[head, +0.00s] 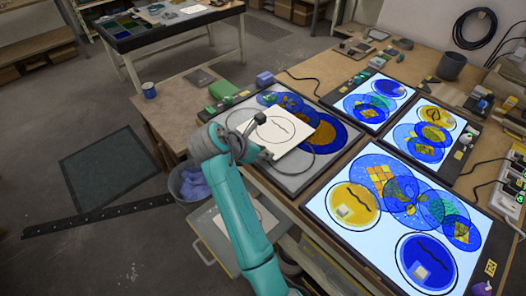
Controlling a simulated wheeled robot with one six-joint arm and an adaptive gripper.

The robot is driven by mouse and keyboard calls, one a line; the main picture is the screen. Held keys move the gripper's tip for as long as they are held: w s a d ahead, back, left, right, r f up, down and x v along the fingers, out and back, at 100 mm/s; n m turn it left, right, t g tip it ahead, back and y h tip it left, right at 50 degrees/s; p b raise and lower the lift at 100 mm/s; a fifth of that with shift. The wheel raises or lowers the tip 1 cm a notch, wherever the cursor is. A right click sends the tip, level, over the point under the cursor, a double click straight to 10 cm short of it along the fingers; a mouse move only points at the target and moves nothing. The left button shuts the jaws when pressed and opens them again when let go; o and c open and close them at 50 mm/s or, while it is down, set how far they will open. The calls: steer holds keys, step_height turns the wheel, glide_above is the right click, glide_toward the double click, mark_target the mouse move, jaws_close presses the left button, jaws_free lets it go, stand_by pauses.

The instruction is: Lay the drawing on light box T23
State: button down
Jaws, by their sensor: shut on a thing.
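The drawing (284,137) is a white sheet or panel with a black circle outline and a wavy line. My gripper (256,128) is shut on it at its left side, near a dark block. The drawing appears above the grey, unlit light box (298,184), which bears blue and amber glass discs. Three lit light boxes stand to the right: a large one in front (338,237), a small one at the back (397,114) and one at the right (452,154). Their labels are too small to read, so I cannot tell which is T23.
Glass discs (383,177) cover much of the lit boxes. A bin (185,187) with purple cloth is by the bench. Another table (125,42) stands at the back left.

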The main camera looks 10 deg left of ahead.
steer(key=c, duration=0.9)
jaws_free()
steer(key=shift+c, duration=0.2)
steer(key=v, duration=1.2)
